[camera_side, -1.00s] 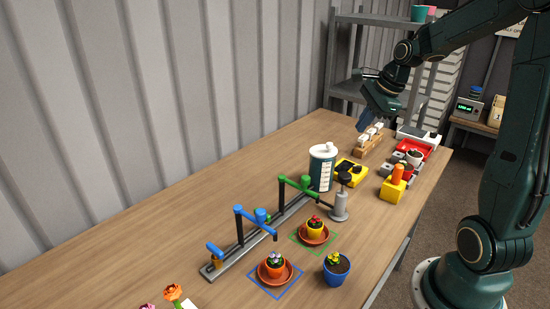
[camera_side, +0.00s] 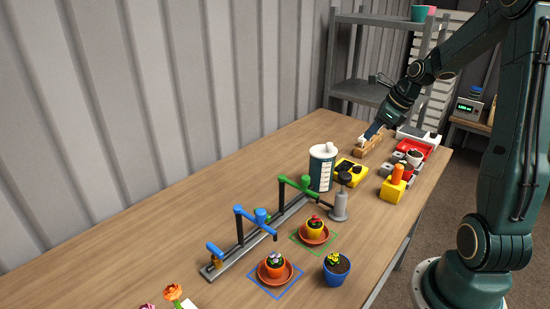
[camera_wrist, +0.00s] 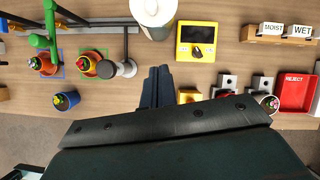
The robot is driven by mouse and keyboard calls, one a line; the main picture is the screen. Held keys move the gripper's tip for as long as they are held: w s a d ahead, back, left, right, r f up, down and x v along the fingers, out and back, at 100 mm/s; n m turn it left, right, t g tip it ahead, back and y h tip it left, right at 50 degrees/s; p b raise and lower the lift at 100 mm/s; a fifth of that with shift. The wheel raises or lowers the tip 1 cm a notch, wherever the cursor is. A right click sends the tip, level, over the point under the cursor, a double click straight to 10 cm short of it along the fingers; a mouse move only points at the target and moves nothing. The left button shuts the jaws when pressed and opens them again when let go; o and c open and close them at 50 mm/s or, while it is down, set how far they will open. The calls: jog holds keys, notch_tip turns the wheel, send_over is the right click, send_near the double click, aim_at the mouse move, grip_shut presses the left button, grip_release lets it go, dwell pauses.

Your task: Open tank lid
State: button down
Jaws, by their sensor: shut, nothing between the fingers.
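In the wrist view the tank (camera_wrist: 154,12) shows at the top edge, cut off, so the lid is only partly seen. My gripper (camera_side: 372,131) is above the table's far part, to the right of and behind the tank, apart from it. In the wrist view the fingers of my gripper (camera_wrist: 158,72) are together and empty, pointing toward the tank side.
A yellow device (camera_wrist: 197,41) sits beside the tank. A wooden rack with MOIST and WET cards (camera_wrist: 285,39) and a red REJECT tray (camera_wrist: 297,92) lie beyond. A rail with blue and green taps (camera_side: 262,236) and potted flowers fill the near side.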

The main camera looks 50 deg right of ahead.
aim_at(335, 153)
jog(key=shift+w+a+f, duration=0.25)
jog(key=shift+w+f, duration=0.95)
jog(key=shift+w, duration=0.1)
jog(key=shift+w+a+f, duration=0.3)
jog(key=shift+w+f, duration=0.85)
jog(key=shift+w, duration=0.2)
jog(key=shift+w+a+f, duration=0.25)
jog(key=shift+w+f, duration=0.95)
jog(key=shift+w, duration=0.1)
jog(key=shift+w+r+g, duration=0.1)
jog(key=shift+w+g, duration=0.05)
jog(key=shift+g, duration=0.55)
jog(key=shift+w+r+g, duration=0.2)
jog(key=shift+r+g, duration=0.2)
jog(key=shift+g, duration=0.2)
